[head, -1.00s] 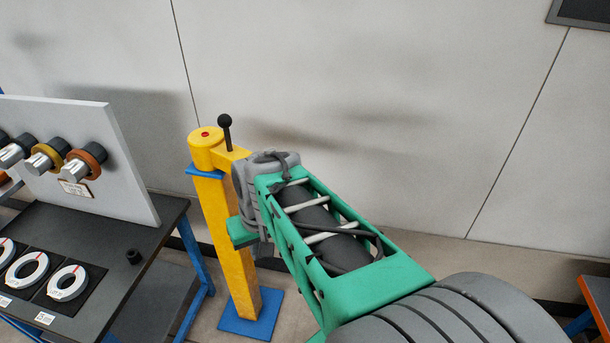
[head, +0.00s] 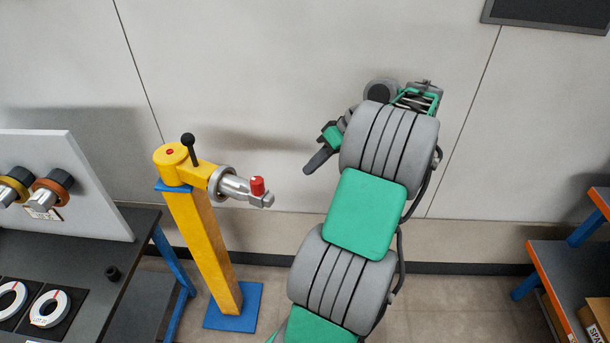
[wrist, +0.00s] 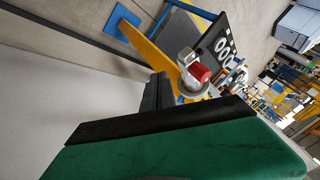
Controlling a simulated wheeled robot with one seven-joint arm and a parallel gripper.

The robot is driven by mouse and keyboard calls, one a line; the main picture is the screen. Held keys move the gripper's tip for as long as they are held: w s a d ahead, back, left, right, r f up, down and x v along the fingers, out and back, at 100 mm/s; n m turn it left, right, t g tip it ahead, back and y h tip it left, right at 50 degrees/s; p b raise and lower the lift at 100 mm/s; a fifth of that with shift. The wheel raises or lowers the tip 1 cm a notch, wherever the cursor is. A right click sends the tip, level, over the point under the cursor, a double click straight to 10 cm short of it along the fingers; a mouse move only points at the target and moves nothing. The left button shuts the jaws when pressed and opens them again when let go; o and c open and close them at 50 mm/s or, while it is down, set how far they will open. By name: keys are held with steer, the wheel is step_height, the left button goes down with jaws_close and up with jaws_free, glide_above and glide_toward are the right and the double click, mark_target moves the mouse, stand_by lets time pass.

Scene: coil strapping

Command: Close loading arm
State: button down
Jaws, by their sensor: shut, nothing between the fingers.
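The loading arm (head: 200,172) is the yellow arm on top of a yellow post (head: 204,245) with a blue base plate. It has a black ball-topped lever, a silver end coupling (head: 236,188) and a red cap, and points right toward my arm. My gripper (head: 318,160) is to the right of the coupling, apart from it, with its dark fingers pointing down-left. In the wrist view, the red cap and silver coupling (wrist: 191,70) show beyond my dark fingers (wrist: 158,92). The fingers are shut and hold nothing.
A dark workbench (head: 75,250) with white rings and a grey panel (head: 65,180) of couplings stands at left. An orange and blue shelf (head: 570,270) with boxes stands at right. The wall is close behind my gripper. Floor between post and shelf is clear.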

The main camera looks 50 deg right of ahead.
steer(key=w+a+f, duration=0.4)
steer(key=a+f, duration=0.2)
steer(key=a, duration=0.1)
steer(key=shift+b, duration=0.35)
steer(key=shift+a+f, duration=0.15)
steer(key=shift+a, duration=0.1)
